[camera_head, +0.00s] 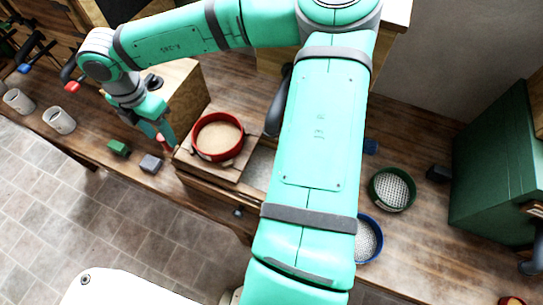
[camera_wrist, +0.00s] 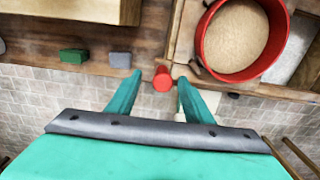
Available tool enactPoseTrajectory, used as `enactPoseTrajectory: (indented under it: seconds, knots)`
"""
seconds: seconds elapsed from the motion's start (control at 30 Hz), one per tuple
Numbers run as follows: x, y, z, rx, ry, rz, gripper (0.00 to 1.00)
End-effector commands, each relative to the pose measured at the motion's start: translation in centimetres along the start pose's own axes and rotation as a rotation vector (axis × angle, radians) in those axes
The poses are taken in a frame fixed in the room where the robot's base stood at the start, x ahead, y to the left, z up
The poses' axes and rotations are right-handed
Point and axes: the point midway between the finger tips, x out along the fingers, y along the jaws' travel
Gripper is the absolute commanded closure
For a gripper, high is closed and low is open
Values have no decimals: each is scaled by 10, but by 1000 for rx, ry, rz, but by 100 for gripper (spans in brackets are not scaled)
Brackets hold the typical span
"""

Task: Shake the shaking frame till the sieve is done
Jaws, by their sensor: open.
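The shaking frame (camera_head: 185,148) is a wooden frame on the bench, left of centre in the head view; its edge also shows in the wrist view (camera_wrist: 180,22). A red-rimmed sieve (camera_head: 218,137) sits on it, holding pale tan meal; it fills the upper right of the wrist view (camera_wrist: 238,40). A red handle (camera_wrist: 163,77) shows at the frame's left front side. My gripper (camera_wrist: 160,82) is open, with its two green fingertips on either side of the handle and gaps visible. Whether the fingers are low enough to surround the handle is hard to tell.
A green block (camera_head: 119,148) and a grey block (camera_head: 151,164) lie left of the frame. A wooden box (camera_head: 185,95) stands behind. Green (camera_head: 392,189) and blue (camera_head: 369,238) sieves lie to the right, near a green cabinet (camera_head: 492,165). Grey mugs (camera_head: 60,121) stand far left.

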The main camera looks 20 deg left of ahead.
Motion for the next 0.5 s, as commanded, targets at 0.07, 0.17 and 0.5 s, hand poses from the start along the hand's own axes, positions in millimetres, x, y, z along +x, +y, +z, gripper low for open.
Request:
enactPoseTrajectory:
  seconds: [0.07, 0.17, 0.5]
  knots:
    - [-7, 0, 1, 1, -2, 1, 53]
    - [-16, 0, 0, 1, -1, 1, 53]
    - [-45, 0, 1, 2, -2, 0, 53]
